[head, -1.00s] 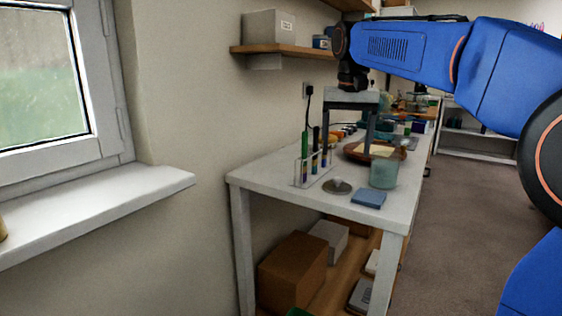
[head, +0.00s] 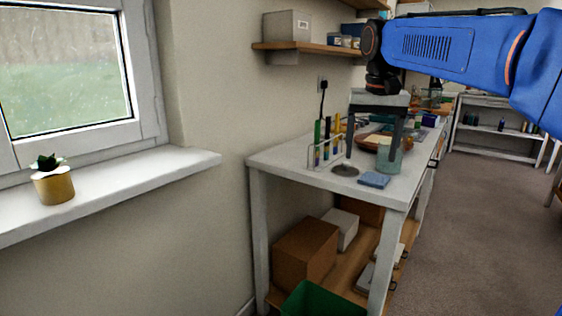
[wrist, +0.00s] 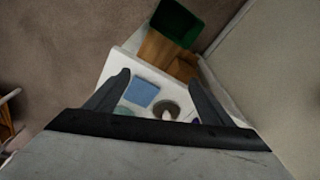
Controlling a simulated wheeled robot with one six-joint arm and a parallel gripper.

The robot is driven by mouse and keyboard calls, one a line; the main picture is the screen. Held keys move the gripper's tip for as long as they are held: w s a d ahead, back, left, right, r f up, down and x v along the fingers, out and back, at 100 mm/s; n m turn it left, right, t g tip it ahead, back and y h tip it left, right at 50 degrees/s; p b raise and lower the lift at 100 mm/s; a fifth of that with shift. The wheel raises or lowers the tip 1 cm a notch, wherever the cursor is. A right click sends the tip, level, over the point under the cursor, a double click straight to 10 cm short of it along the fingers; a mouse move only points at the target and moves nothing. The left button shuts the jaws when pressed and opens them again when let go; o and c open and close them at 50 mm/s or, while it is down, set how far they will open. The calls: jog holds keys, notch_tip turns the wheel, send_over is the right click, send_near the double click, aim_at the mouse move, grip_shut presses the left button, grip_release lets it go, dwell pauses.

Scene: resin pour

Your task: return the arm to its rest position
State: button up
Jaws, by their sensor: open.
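My gripper (head: 373,150) hangs from my blue arm over the near end of the white workbench (head: 280,158) in the head view. Its two dark fingers point down and stand wide apart, with nothing seen between them. In the wrist view my gripper (wrist: 162,95) frames the bench end below, with a blue square (wrist: 141,92) and a round grey disc (wrist: 164,110) seen between the fingers. In the head view the blue square (head: 373,180) and the disc (head: 345,170) lie near the bench's front edge. One finger partly covers a translucent greenish cup (head: 389,160).
A rack (head: 327,152) of coloured tubes stands left of my gripper. A wall shelf (head: 305,47) is behind. A cardboard box (head: 305,252) and a green bin (head: 322,300) sit low. A potted plant (head: 53,183) stands on the windowsill (head: 110,190). The floor at right is clear.

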jog(key=s+d+f+n+t, duration=0.1)
jog(key=s+d+f, duration=0.2)
jog(key=s+f, duration=1)
jog(key=s+d+f+n+t, duration=0.1)
jog(key=s+d+f+t, duration=0.1)
jog(key=s+f, duration=1.1)
jog(key=s+d, duration=0.1)
jog(key=s, duration=0.2)
jog(key=shift+d+f, duration=0.2)
jog(key=shift+f, duration=0.1)
